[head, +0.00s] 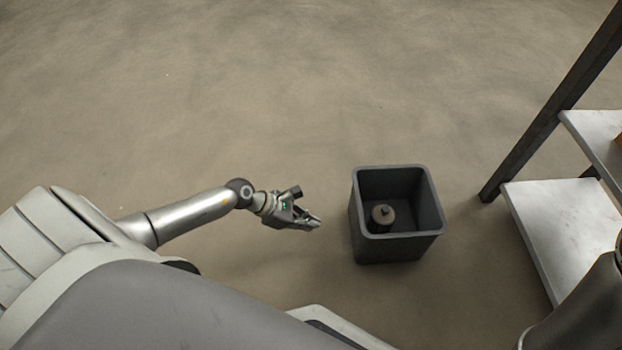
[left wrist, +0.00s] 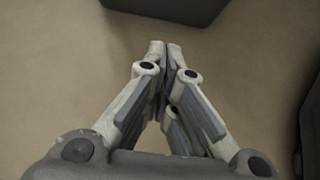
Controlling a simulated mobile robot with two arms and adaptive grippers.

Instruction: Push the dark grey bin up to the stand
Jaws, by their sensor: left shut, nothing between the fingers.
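The dark grey bin (head: 400,249) stands upright on the floor right of centre in the head view. It is open at the top and holds a small dark round object (head: 383,216). Part of the bin (left wrist: 165,8) shows at the top edge of the left wrist view. My left gripper (head: 316,221) is shut and empty, a short gap to the left of the bin, not touching it. Its closed fingertips (left wrist: 164,46) point toward the bin in the left wrist view. The stand (head: 560,225), with pale shelves and a dark post, is to the right of the bin, with floor between them.
The stand's dark slanted post (head: 545,115) meets the floor near the bin's right side. The floor (head: 250,90) behind and left of the bin is clear. A dark shape stands at the right edge of the left wrist view (left wrist: 311,125).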

